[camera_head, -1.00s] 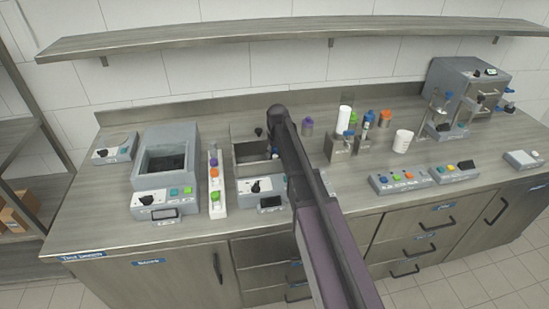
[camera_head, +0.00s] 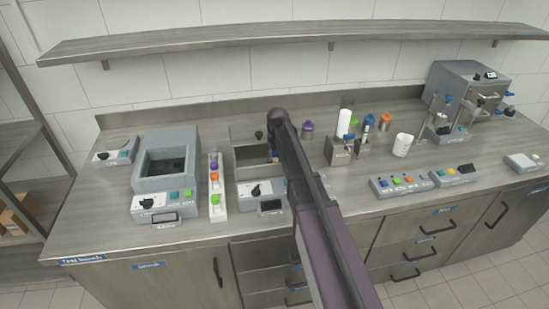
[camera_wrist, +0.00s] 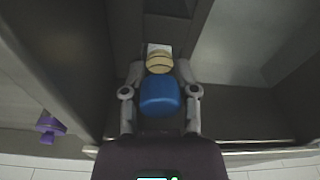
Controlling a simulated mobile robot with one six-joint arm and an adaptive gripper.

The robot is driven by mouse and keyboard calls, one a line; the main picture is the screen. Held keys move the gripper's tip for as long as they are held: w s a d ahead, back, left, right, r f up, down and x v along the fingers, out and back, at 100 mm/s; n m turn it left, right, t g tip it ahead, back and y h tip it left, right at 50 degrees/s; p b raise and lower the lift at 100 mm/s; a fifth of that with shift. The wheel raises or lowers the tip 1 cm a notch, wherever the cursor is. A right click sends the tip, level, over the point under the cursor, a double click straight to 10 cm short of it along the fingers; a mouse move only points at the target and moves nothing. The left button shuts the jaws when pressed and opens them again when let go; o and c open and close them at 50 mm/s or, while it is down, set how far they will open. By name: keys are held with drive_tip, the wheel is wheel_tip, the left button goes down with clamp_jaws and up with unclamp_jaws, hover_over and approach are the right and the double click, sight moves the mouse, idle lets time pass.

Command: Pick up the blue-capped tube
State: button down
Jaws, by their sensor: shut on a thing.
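In the wrist view, the blue cap (camera_wrist: 160,97) of the tube sits between the two fingers of my gripper (camera_wrist: 159,70). The fingers are closed in on both sides of the tube. A pale yellowish part shows just beyond the cap, between the fingertips. The rest of the tube is hidden. In the head view my arm covers most of my gripper, which is by the open metal basin (camera_head: 246,160). A small blue spot shows there beside the arm. Another blue-capped tube (camera_head: 368,121) stands at the back right.
A grey bath unit (camera_head: 168,165) and a white rack with colored caps (camera_head: 216,205) stand left of the basin. A white cup (camera_head: 403,145) and button panels (camera_head: 405,182) are on the right. A shelf (camera_head: 290,38) runs above. A purple object (camera_wrist: 48,125) shows in the wrist view.

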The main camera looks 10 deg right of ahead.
drive_tip(key=shift+r, duration=0.2)
wheel_tip(320, 180, up, 18)
drive_tip(key=p, duration=1.8)
drive_tip(key=shift+f, duration=0.2)
